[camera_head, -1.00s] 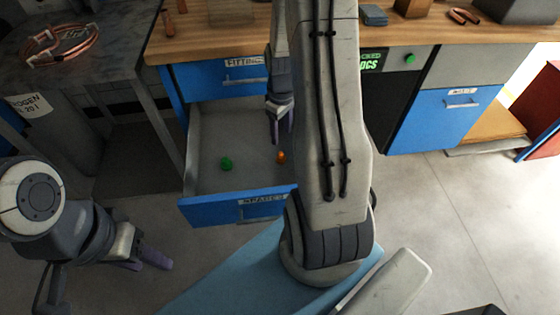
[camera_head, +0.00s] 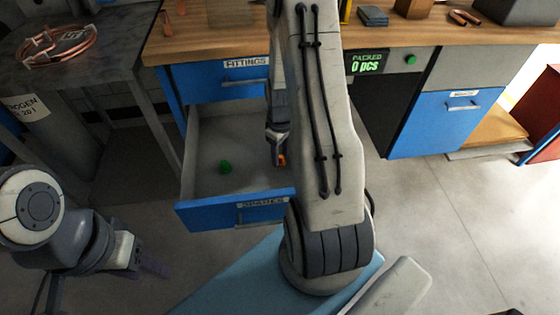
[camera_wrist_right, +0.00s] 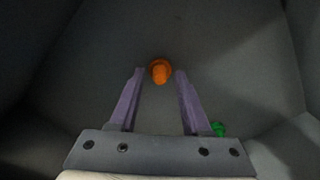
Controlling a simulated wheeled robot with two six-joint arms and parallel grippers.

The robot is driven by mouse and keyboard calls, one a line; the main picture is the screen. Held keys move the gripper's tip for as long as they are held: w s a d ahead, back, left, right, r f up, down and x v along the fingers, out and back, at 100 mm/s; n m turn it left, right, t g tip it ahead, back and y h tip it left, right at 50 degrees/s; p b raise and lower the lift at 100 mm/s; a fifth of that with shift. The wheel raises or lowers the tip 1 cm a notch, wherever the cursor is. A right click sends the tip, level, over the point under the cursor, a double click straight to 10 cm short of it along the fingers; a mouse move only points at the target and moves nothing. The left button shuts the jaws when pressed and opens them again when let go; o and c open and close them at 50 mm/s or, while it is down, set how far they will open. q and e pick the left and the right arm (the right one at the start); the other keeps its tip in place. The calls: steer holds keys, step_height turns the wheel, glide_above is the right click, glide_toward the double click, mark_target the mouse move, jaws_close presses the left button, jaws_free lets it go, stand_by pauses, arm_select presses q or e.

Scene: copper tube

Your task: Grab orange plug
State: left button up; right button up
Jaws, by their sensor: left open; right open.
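The orange plug (camera_wrist_right: 160,71) lies on the drawer floor in the right wrist view, just beyond and between the open fingertips. In the head view the orange plug (camera_head: 282,160) shows partly, beside my right gripper (camera_head: 277,160). My right gripper also shows in the right wrist view (camera_wrist_right: 159,78), open, with its purple fingers on either side of the plug's line and nothing held. My left gripper (camera_head: 155,270) is low at the left of the head view, open and empty, away from the drawer.
A green plug (camera_head: 225,167) lies in the open blue drawer (camera_head: 240,212), left of the orange one; it also shows in the right wrist view (camera_wrist_right: 218,129). Drawer walls surround my right gripper. The wooden bench (camera_head: 390,32) is behind.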

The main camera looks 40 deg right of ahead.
jaws_close()
